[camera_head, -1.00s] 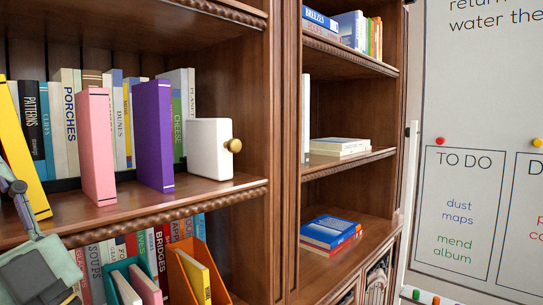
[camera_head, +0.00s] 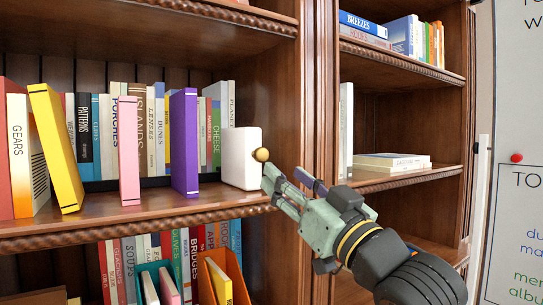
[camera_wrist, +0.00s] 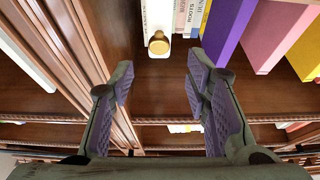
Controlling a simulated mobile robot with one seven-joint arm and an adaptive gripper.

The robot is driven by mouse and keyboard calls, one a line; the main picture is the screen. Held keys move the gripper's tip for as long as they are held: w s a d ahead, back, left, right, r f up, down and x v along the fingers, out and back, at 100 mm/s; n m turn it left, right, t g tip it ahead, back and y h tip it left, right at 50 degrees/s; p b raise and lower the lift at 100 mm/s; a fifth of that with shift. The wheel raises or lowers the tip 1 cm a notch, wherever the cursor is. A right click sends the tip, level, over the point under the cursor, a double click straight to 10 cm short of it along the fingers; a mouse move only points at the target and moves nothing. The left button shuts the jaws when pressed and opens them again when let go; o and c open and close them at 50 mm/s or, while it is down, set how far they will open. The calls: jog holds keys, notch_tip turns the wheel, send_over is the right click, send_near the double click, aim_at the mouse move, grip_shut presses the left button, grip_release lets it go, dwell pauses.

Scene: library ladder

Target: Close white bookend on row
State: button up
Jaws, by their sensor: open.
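The white bookend (camera_head: 240,158) stands upright on the middle shelf near its right end, with a round brass knob (camera_head: 261,155) on its right side. A gap separates it from the upright purple book (camera_head: 184,142) to its left. A pink book (camera_head: 129,150) stands further left, and a yellow book (camera_head: 58,148) leans. My gripper (camera_head: 276,182) is open at the shelf's front edge, just right of and below the knob. In the wrist view the knob (camera_wrist: 159,43) shows ahead between the open fingers (camera_wrist: 160,80), with the bookend (camera_wrist: 157,14) behind it. No contact is visible.
A back row of books (camera_head: 150,130) lines the shelf. Below stand an orange holder (camera_head: 207,277) and a teal holder (camera_head: 150,268). Another bookcase bay is at the right.

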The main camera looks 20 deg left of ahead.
aim_at(263, 155)
jog(key=p+x, duration=0.2)
jog(key=x, duration=0.4)
jog(key=shift+w+r, duration=0.1)
jog(key=shift+r, duration=0.15)
jog(key=shift+w+a+r, duration=0.15)
jog(key=shift+w+a, duration=0.3)
jog(key=shift+a, duration=0.15)
jog(key=shift+c, duration=0.2)
grip_shut()
